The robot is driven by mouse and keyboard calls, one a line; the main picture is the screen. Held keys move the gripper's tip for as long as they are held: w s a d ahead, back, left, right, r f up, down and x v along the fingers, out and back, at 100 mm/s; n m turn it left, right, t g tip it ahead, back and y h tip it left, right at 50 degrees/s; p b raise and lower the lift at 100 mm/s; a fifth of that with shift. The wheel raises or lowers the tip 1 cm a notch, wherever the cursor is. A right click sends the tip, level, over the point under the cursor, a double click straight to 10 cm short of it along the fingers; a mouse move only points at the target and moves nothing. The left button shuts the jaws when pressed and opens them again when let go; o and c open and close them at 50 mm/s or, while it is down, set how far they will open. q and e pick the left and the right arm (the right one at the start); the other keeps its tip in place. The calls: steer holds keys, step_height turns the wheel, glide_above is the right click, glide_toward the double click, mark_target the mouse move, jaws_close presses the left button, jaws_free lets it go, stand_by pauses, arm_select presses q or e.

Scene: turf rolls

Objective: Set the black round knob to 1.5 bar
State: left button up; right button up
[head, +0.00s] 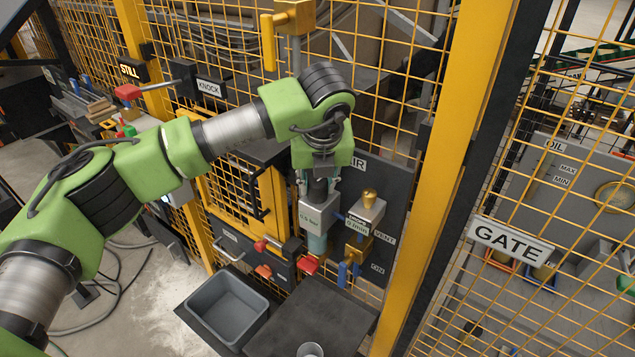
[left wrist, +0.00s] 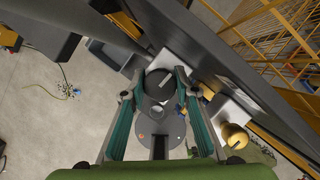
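The black round knob (head: 318,190) sits on top of a grey regulator block (head: 318,217) on the panel marked AIR. The block's label seems to read 0.5 bar, but it is small. My left gripper (head: 318,178) points down at the knob from above, partly hidden by my green wrist. In the left wrist view the knob (left wrist: 159,85) lies between the two fingertips, with a pale mark on its top. The fingers are on both sides of it; whether they touch it is unclear. My right gripper is not in view.
A second unit with a brass knob (head: 369,197) stands close to the right. A grey bin (head: 226,306) is on the lower left. A yellow post (head: 440,160) and mesh fence rise at the right.

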arm_select(q)
steer(key=shift+f+b, duration=0.1)
steer(key=shift+b, duration=0.3)
steer(key=m+h+b, duration=0.2)
steer(key=m+b, duration=0.3)
steer(key=b, duration=0.2)
steer(key=shift+f+b, duration=0.1)
steer(key=shift+b, duration=0.3)
steer(key=m+h+b, duration=0.1)
steer(key=m, duration=0.1)
steer(key=shift+m+g, duration=0.3)
steer(key=shift+m, duration=0.1)
steer(key=shift+r+m+g+h+b, duration=0.15)
steer(key=shift+m+h+b, duration=0.05)
steer(key=shift+m, duration=0.5)
steer(key=shift+r+m+g+h+b, duration=0.1)
steer(key=shift+m+g+h+b, duration=0.1)
steer(key=shift+m, duration=0.5)
steer(key=o, duration=0.8)
